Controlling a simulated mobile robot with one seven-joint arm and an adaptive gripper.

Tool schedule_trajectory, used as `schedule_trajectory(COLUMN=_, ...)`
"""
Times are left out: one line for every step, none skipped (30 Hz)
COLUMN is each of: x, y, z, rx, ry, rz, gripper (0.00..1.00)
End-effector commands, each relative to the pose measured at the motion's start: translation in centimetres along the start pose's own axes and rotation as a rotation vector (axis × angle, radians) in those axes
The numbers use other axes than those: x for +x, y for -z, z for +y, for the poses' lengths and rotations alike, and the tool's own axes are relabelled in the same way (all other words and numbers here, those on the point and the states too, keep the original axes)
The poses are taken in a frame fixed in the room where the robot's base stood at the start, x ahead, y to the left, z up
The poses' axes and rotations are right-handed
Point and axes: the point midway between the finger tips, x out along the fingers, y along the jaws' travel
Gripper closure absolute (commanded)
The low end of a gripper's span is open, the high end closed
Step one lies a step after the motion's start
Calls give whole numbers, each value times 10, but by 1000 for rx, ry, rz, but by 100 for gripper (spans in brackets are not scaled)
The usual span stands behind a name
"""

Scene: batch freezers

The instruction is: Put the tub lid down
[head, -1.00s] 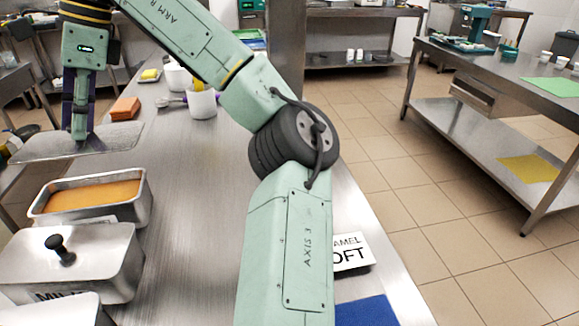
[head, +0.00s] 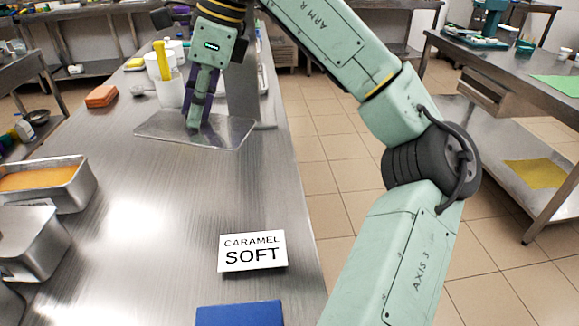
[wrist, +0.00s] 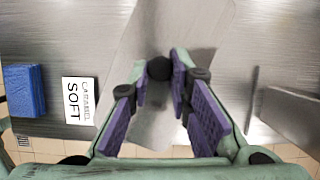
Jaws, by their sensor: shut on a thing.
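The open steel tub (head: 70,197) with orange contents stands at the left edge of the head view.
A white "CARAMEL SOFT" sign (head: 252,262) and a blue cloth (head: 240,315) lie near the counter's right edge. A lidded tub (head: 30,245) stands at left. Behind the lid are an orange block (head: 101,96) and a white container (head: 169,94). The middle counter (head: 150,215) is clear.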

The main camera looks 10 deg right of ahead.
Motion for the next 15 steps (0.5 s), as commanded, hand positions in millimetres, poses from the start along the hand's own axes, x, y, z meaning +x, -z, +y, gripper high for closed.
schedule_trajectory(x=7, y=16, z=12, rx=46, ry=25, rz=6, gripper=100)
schedule_trajectory(x=10, y=23, z=18, rx=75, ry=39, rz=8, gripper=100)
schedule_trajectory(x=14, y=31, z=28, rx=113, ry=55, rz=9, gripper=100)
schedule_trajectory(x=17, y=38, z=35, rx=142, ry=67, rz=10, gripper=100)
schedule_trajectory(x=20, y=44, z=42, rx=169, ry=79, rz=10, gripper=100)
schedule_trajectory(x=25, y=51, z=51, rx=203, ry=94, rz=12, gripper=100)
schedule_trajectory(x=28, y=56, z=57, rx=228, ry=104, rz=12, gripper=100)
schedule_trajectory(x=31, y=60, z=64, rx=251, ry=113, rz=14, gripper=100)
schedule_trajectory(x=36, y=66, z=71, rx=280, ry=123, rz=14, gripper=100)
schedule_trajectory(x=39, y=70, z=77, rx=300, ry=130, rz=14, gripper=100)
schedule_trajectory(x=42, y=73, z=82, rx=317, ry=136, rz=15, gripper=100)
schedule_trajectory(x=45, y=76, z=88, rx=337, ry=143, rz=15, gripper=100)
schedule_trajectory(x=47, y=78, z=91, rx=351, ry=148, rz=15, gripper=100)
schedule_trajectory(x=49, y=80, z=94, rx=361, ry=152, rz=16, gripper=100)
schedule_trajectory(x=51, y=82, z=98, rx=374, ry=156, rz=17, gripper=100)
